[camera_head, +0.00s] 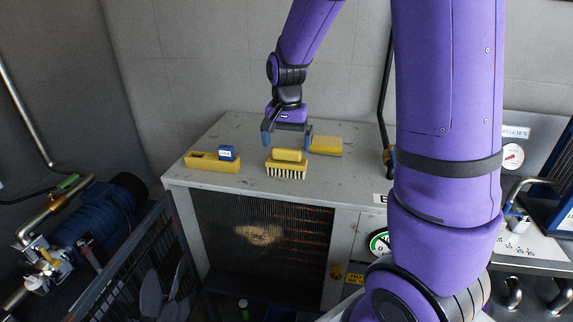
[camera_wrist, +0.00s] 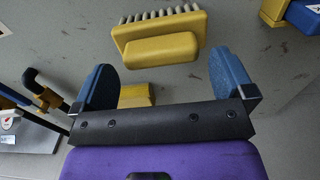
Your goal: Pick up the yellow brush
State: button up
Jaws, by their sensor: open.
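The yellow brush (camera_head: 287,164) with pale bristles lies on the grey cabinet top near its front edge. Its bristles face the front edge in the head view. In the wrist view the brush (camera_wrist: 158,38) is at the top centre, beyond the fingertips, its bristles pointing away from my gripper. My gripper (camera_head: 287,139) is open and empty, just behind and above the brush in the head view. Its two blue fingers also show in the wrist view (camera_wrist: 163,75), apart from the brush.
A yellow sponge-like block (camera_head: 326,146) lies right of my gripper and shows between the fingers in the wrist view (camera_wrist: 135,95). A yellow tray (camera_head: 212,164) with a blue block (camera_head: 228,153) sits left. The grey cabinet top (camera_head: 225,133) is clear behind them. A dark upright hose stands right.

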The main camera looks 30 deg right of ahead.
aim_at(286, 148)
jog(key=shift+f, duration=1.7)
jog(key=c, duration=0.8)
jog(key=shift+r, duration=0.15)
jog(key=shift+r, duration=0.65)
notch_tip(286, 148, up, 2)
jog(key=shift+r, duration=0.1)
jog(key=s+a, duration=0.2)
jog(key=s, duration=0.2)
jog(key=s+a, duration=0.3)
jog(key=s, duration=0.2)
jog(key=s+a+r, duration=0.1)
jog(key=s+a, duration=0.1)
jog(key=s, duration=0.3)
jog(key=shift+a+r, duration=0.1)
jog(key=shift+a, duration=0.25)
